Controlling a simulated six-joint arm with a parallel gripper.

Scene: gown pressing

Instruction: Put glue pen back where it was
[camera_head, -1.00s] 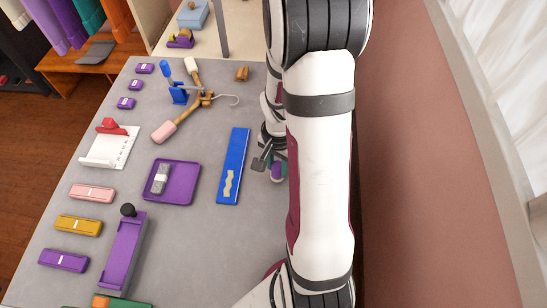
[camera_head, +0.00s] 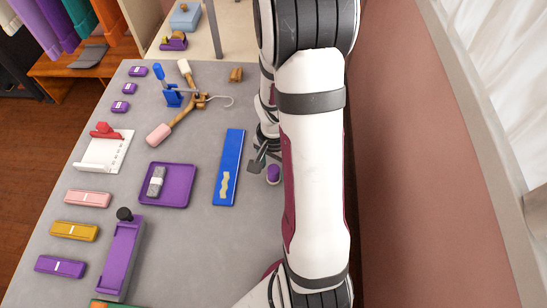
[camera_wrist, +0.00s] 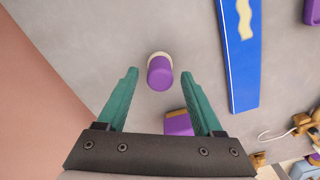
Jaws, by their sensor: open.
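A short cylinder with a purple top and cream rim (camera_wrist: 160,72), probably the glue pen, stands on the grey table. It also shows in the head view (camera_head: 273,174), just left of my arm. In the wrist view my gripper (camera_wrist: 159,84) is open, its green fingers on either side of the cylinder's image with visible gaps. The fingers do not touch it; height above it is hard to judge. In the head view my arm hides most of the gripper.
A blue board (camera_head: 229,165) with a cream wavy piece lies left of the cylinder. A purple block (camera_wrist: 178,123) is partly behind the right finger.

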